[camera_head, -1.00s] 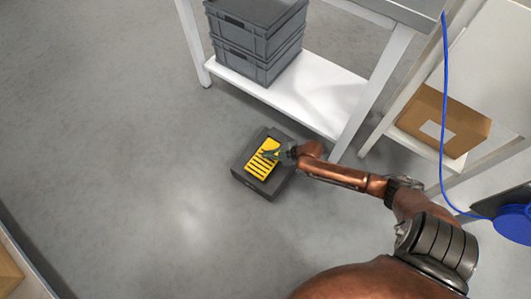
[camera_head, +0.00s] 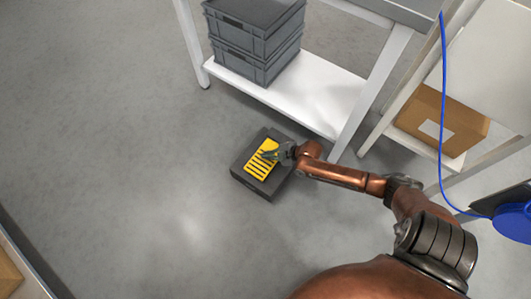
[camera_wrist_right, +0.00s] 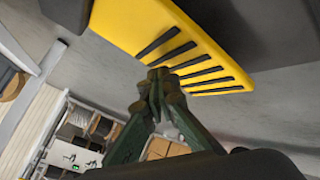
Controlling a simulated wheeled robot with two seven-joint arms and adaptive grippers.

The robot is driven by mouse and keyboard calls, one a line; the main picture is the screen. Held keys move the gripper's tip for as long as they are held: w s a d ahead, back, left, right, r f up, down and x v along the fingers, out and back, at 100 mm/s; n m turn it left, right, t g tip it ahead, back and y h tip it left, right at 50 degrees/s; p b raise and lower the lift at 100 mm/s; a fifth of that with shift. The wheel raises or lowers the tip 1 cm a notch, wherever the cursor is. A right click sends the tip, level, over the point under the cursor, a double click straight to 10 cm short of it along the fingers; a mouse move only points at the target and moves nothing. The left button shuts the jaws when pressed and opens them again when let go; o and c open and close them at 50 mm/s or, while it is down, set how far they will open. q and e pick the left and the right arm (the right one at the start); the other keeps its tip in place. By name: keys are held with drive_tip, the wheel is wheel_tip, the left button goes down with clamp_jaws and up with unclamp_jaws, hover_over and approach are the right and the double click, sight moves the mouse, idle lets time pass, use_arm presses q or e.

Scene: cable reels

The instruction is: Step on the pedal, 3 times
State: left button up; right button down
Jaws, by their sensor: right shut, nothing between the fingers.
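The pedal is a dark block (camera_head: 263,187) on the floor with a yellow, black-striped plate (camera_head: 257,168) on top. It stands just in front of the white shelf. My right gripper (camera_head: 270,156) reaches in from the right, with its fingertips over the upper part of the yellow plate. In the right wrist view, the shut, empty fingers (camera_wrist_right: 157,82) point at the striped yellow plate (camera_wrist_right: 170,42), close to its edge. Whether they touch it I cannot tell. My left gripper is out of view.
A white shelf (camera_head: 310,100) with stacked grey crates (camera_head: 255,40) stands behind the pedal. A cardboard box (camera_head: 441,120) sits on a rack to the right. A blue cable (camera_head: 442,120) hangs down to a blue reel (camera_head: 514,222). The floor to the left is clear.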

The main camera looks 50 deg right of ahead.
drive_tip(key=shift+f, duration=0.1)
idle(0.3)
drive_tip(key=shift+f, duration=0.3)
drive_tip(key=shift+s+f, duration=0.15)
drive_tip(key=shift+f, duration=1.25)
idle(1.3)
drive_tip(key=shift+r+p, duration=0.45)
drive_tip(key=shift+r, duration=0.25)
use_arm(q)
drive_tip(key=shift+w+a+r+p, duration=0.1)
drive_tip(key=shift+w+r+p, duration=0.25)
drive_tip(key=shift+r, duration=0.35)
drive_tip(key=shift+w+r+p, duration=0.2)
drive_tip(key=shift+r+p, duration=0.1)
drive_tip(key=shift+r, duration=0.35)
use_arm(e)
drive_tip(key=shift+r, duration=1)
drive_tip(key=shift+r, duration=0.1)
drive_tip(key=shift+r+p, duration=1.75)
drive_tip(key=shift+r, duration=0.85)
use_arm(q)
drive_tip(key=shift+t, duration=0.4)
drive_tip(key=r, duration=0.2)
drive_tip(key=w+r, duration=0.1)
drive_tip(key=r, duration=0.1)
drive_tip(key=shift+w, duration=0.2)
use_arm(e)
drive_tip(key=shift+f, duration=0.1)
